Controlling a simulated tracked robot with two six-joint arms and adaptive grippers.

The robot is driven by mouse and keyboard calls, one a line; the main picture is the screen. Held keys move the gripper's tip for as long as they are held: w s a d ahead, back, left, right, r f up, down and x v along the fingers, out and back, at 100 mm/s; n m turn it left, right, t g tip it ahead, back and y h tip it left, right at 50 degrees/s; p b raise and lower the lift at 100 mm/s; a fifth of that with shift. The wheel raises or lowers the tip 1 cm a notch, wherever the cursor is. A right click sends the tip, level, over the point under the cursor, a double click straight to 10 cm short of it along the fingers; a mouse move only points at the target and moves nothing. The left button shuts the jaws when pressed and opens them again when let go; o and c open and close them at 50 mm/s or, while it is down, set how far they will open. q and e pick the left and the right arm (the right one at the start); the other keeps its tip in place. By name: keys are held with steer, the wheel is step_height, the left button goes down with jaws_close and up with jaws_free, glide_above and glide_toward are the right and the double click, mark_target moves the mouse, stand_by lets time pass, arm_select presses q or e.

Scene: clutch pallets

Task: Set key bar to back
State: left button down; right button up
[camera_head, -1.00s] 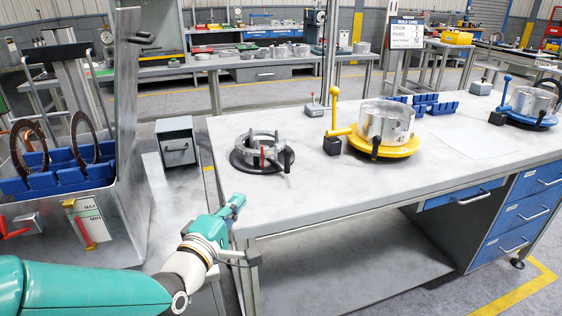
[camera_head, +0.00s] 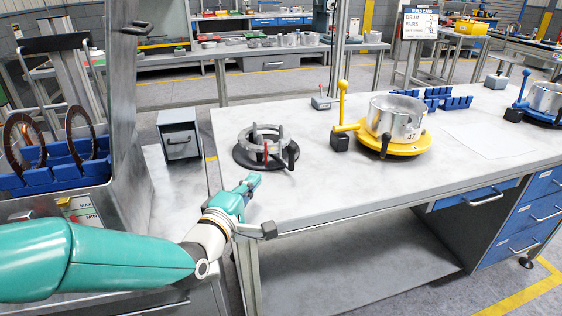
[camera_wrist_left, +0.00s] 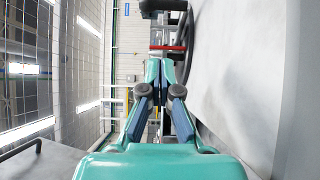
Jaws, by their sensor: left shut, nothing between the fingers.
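A round dark fixture (camera_head: 265,148) with a grey pronged ring stands on the near left of the workbench. A small red upright lever (camera_head: 266,151) and a black handle (camera_head: 292,154) are at its front. I cannot tell for sure which part is the key bar. My left gripper (camera_head: 251,181) is shut and empty, over the bench's left edge, just in front of the fixture and apart from it. In the left wrist view the closed fingers (camera_wrist_left: 160,66) point at the fixture, whose red part (camera_wrist_left: 168,47) and black handle (camera_wrist_left: 163,6) show beyond the tips. My right gripper is out of view.
On the workbench (camera_head: 330,180), a yellow turntable (camera_head: 405,149) with a metal drum (camera_head: 396,117) stands right of the fixture, with a yellow lever (camera_head: 342,100). A metal cabinet with a blue rack (camera_head: 60,175) of dark rings is at left. The bench front is clear.

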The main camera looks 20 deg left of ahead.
arm_select(q)
steer(key=w, duration=0.4)
steer(key=w+p, duration=0.1)
steer(key=w, duration=0.2)
steer(key=shift+w+d, duration=0.1)
steer(key=shift+d, duration=0.2)
steer(key=shift+w+d+p, duration=0.15)
steer(key=shift+w+d, duration=0.2)
steer(key=shift+d, duration=0.2)
steer(key=shift+w+d+p, duration=0.15)
steer(key=shift+w+d, duration=0.15)
steer(key=shift+d, duration=0.25)
steer(key=shift+w+d, duration=0.4)
steer(key=shift+d, duration=0.1)
